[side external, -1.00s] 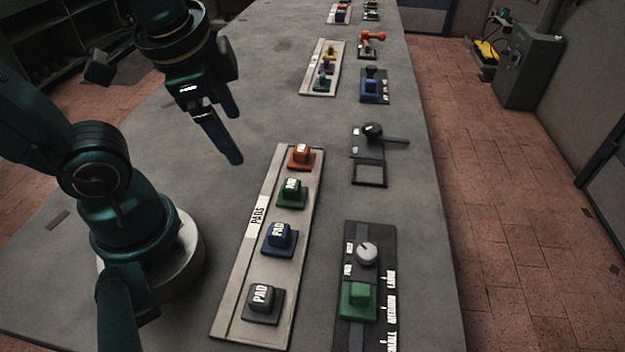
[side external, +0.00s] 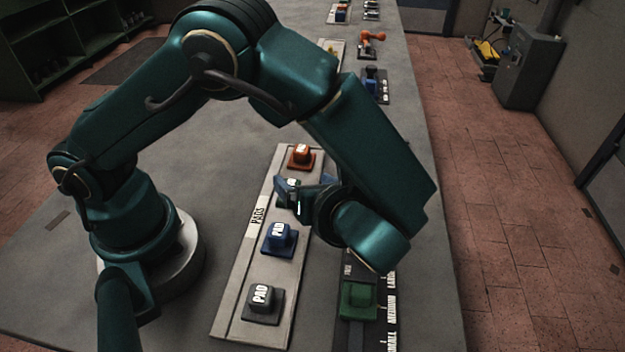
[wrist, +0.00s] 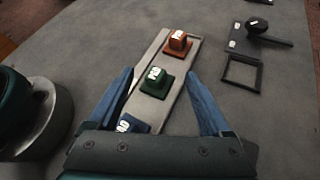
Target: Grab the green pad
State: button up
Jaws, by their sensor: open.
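The green pad (wrist: 156,84) sits on the pale pad tray (side external: 229,318), between the orange pad (wrist: 178,45) and the blue pad (side external: 279,238). In the wrist view it lies ahead of my gripper (wrist: 160,80), between the lines of the two blue fingers. The fingers are open and apart, with nothing held.
A dark grey pad (side external: 262,300) sits at the tray's near end. A size slider panel (side external: 382,325) with a green block (side external: 358,300) lies to the right, partly under my arm. A black frame fixture (wrist: 241,72) stands right of the tray. Bare table lies left of the tray.

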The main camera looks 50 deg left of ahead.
jog(key=shift+s+d+f+m, duration=0.2)
jog(key=shift+s+f+m, duration=0.1)
jog(key=shift+f, duration=0.15)
jog(key=shift+s+d+f+m, duration=0.2)
jog(key=shift+s+f+m, duration=0.1)
jog(key=shift+f, duration=0.15)
jog(key=shift+x, duration=2.5)
jog(key=shift+w+r, duration=0.1)
grip_shut()
